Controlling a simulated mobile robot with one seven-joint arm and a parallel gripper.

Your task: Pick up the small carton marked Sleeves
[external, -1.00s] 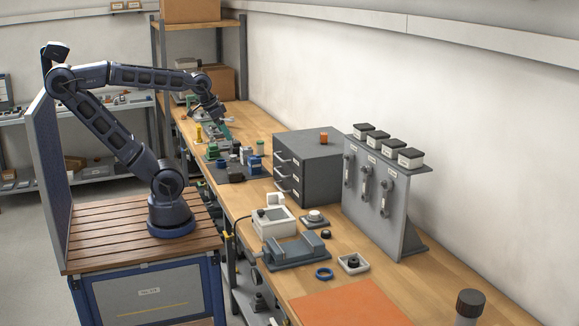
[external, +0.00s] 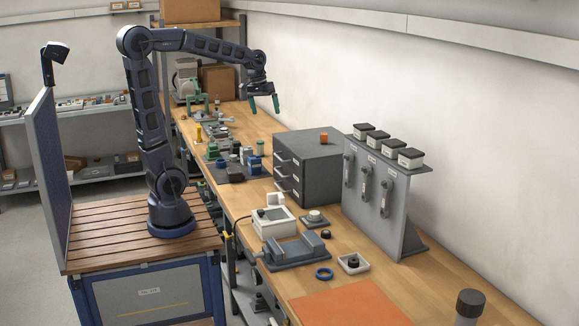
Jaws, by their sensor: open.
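I cannot tell which thing is the small carton marked Sleeves; labels are too small to read at this size. A larger brown carton (external: 217,82) stands at the bench's far end. My gripper (external: 264,104) hangs above the far part of the bench, empty, with its two green fingers apart and pointing down. It is to the right of that brown carton in the picture, and touches nothing that I can see.
The wooden bench (external: 375,277) runs along the wall. A grey drawer cabinet (external: 322,170) and a grey upright stand (external: 380,205) with several small boxes on top stand on it. Tools and fixtures crowd its left edge. A big carton (external: 190,10) sits on the rack above.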

